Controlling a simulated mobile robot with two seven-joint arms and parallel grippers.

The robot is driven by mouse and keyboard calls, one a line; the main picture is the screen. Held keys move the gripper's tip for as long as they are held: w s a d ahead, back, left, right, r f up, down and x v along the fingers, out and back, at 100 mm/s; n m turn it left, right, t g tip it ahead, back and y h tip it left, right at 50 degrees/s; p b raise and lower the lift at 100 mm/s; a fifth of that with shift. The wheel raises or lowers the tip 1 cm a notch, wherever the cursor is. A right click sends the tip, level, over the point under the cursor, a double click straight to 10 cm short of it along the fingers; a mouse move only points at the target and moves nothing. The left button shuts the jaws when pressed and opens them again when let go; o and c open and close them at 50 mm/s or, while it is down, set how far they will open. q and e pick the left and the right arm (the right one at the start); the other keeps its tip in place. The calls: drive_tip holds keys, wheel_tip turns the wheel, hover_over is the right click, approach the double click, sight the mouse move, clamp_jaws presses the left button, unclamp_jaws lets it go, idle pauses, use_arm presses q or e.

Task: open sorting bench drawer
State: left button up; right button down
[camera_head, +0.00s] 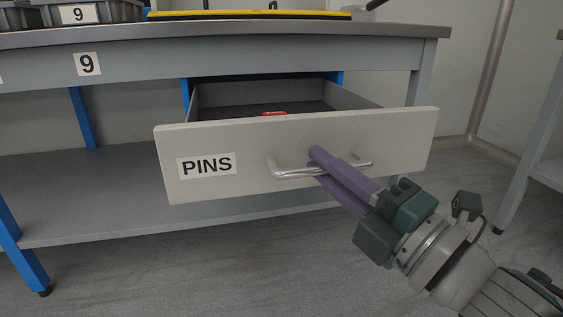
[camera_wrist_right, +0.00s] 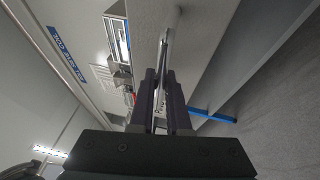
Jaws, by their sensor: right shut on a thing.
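The sorting bench drawer (camera_head: 225,185) has a light grey front with a PINS label (camera_head: 206,165) and stands pulled out from under the bench top. Its silver bar handle (camera_head: 290,171) runs across the front. My right gripper (camera_head: 314,160), with purple fingers, is shut on the handle near its middle. In the right wrist view the handle (camera_wrist_right: 169,40) runs between the fingers (camera_wrist_right: 162,85) of my right gripper. A small red thing (camera_head: 274,114) shows inside the drawer; its lower part is hidden by the front. My left gripper is not in view.
The bench top (camera_head: 120,37) carries dark bins (camera_head: 80,14) at left and a yellow-edged black thing (camera_head: 250,14). A lower shelf (camera_head: 110,200) lies beneath the drawer. Blue legs (camera_head: 22,255) stand at left. The floor in front is clear.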

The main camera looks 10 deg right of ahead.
drive_tip(key=shift+w, duration=0.1)
drive_tip(key=c, duration=0.9)
unclamp_jaws()
drive_tip(key=shift+s+d, duration=0.1)
drive_tip(key=shift+s, duration=0.1)
drive_tip(key=p+v, duration=0.2)
drive_tip(key=v, duration=0.7)
drive_tip(key=shift+s+d+f+p, duration=0.15)
drive_tip(key=shift+s+p, duration=0.1)
drive_tip(key=shift+p, duration=0.15)
